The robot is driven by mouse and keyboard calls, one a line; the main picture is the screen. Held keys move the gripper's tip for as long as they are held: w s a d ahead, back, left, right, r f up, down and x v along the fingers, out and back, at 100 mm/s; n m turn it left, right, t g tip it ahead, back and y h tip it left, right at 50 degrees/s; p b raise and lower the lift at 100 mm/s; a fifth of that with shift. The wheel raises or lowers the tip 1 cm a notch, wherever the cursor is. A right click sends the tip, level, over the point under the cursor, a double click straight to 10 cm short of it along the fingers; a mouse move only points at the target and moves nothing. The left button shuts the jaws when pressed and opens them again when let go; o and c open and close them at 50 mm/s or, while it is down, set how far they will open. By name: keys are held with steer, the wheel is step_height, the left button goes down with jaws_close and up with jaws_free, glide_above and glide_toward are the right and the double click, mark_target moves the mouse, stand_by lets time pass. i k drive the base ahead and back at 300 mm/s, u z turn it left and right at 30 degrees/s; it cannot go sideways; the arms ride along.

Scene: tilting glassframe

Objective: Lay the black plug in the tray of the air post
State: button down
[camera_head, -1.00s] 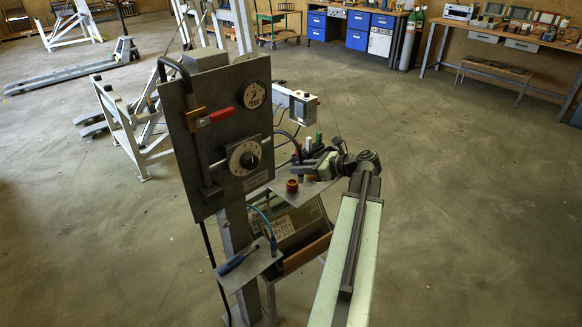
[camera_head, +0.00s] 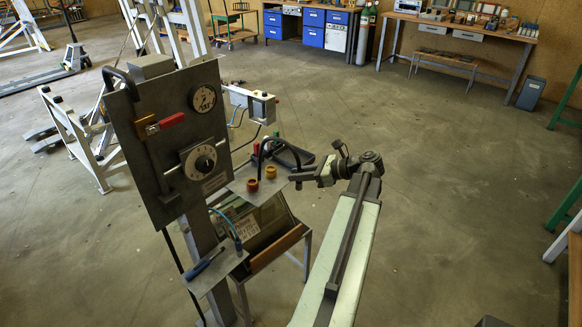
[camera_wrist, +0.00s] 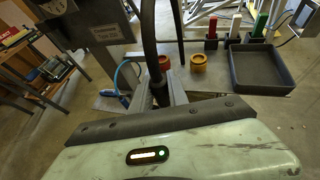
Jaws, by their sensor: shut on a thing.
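My gripper (camera_wrist: 160,96) is shut on the black plug (camera_wrist: 160,90), from which a thick black hose rises in the wrist view. In the head view my gripper (camera_head: 294,177) is just right of the post's shelf, and the hose (camera_head: 266,143) arches above it. The plug itself is hard to make out there. The tray (camera_wrist: 262,72) is a dark, square, empty box at the shelf's right, beyond and right of my gripper in the wrist view. In the head view the tray (camera_head: 296,155) is partly hidden behind hose and gripper. The air post's grey panel (camera_head: 170,140) stands left.
A red-brown socket (camera_wrist: 163,63) and an orange socket (camera_wrist: 198,62) stand on the shelf beyond my gripper, both empty. Red (camera_wrist: 211,30), white (camera_wrist: 236,25) and green (camera_wrist: 260,24) upright pieces stand behind. A lower shelf holds a blue-handled tool (camera_head: 207,262).

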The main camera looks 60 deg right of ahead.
mark_target(293, 159)
steer(key=u, duration=0.05)
steer(key=k, duration=0.4)
steer(key=z, duration=0.7)
steer(key=i, duration=1)
steer(key=z, duration=0.05)
